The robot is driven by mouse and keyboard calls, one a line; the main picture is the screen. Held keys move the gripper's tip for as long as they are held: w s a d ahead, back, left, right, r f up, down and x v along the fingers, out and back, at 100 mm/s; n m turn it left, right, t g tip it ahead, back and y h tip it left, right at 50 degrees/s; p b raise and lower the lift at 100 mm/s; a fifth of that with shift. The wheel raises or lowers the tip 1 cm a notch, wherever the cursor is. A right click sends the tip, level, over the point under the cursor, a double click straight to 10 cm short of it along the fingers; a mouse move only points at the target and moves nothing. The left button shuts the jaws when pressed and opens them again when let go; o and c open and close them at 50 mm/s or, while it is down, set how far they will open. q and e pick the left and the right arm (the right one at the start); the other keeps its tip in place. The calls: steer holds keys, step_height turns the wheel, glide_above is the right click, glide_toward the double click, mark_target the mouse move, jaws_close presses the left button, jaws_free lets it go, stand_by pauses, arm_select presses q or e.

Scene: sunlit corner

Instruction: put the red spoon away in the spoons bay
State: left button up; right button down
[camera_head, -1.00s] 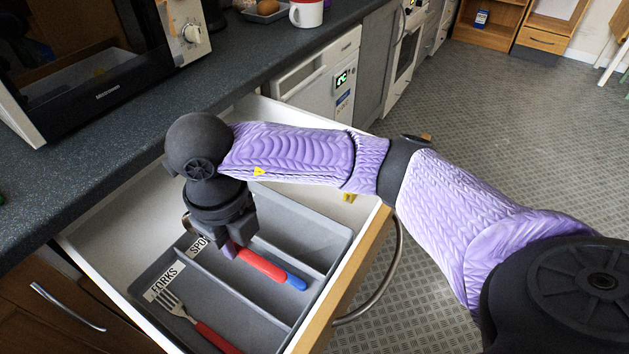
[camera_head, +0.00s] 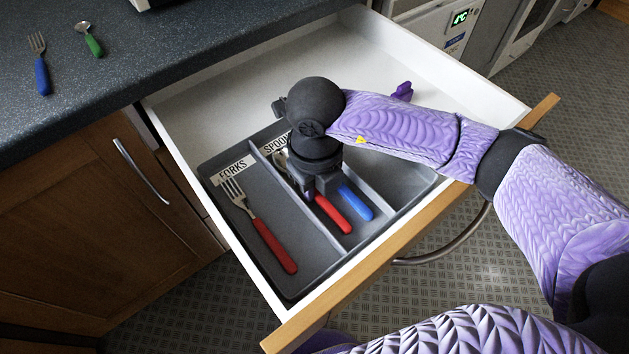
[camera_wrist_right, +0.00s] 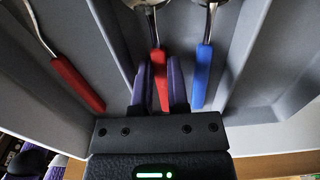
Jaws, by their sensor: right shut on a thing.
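The red spoon (camera_head: 333,215) is in the spoons bay of the grey cutlery tray (camera_head: 222,160), in the open drawer. My right gripper (camera_head: 313,192) is down in that bay, shut on the spoon's red handle. In the right wrist view the red handle (camera_wrist_right: 160,66) is between the purple fingers (camera_wrist_right: 160,92), its metal bowl end away from me. A blue-handled spoon (camera_head: 356,202) lies beside it in the same bay. The wrist hides the red spoon's bowl in the head view. My left gripper is not in view.
A red-handled fork (camera_head: 272,243) lies in the forks bay, left of the spoons bay. The tray's right bay (camera_head: 398,182) looks empty where it shows. A blue-handled fork (camera_head: 41,72) and a green-handled spoon (camera_head: 92,42) lie on the counter (camera_head: 150,60).

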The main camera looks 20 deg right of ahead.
steer(key=shift+f, duration=0.25)
steer(key=c, duration=0.9)
jaws_free()
steer(key=shift+r, duration=0.1)
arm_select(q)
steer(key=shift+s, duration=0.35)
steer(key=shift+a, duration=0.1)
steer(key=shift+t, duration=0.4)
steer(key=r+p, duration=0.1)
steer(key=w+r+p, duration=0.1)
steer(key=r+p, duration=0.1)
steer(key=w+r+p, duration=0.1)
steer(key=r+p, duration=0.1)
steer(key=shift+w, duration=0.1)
arm_select(e)
step_height(320, 180, up, 13)
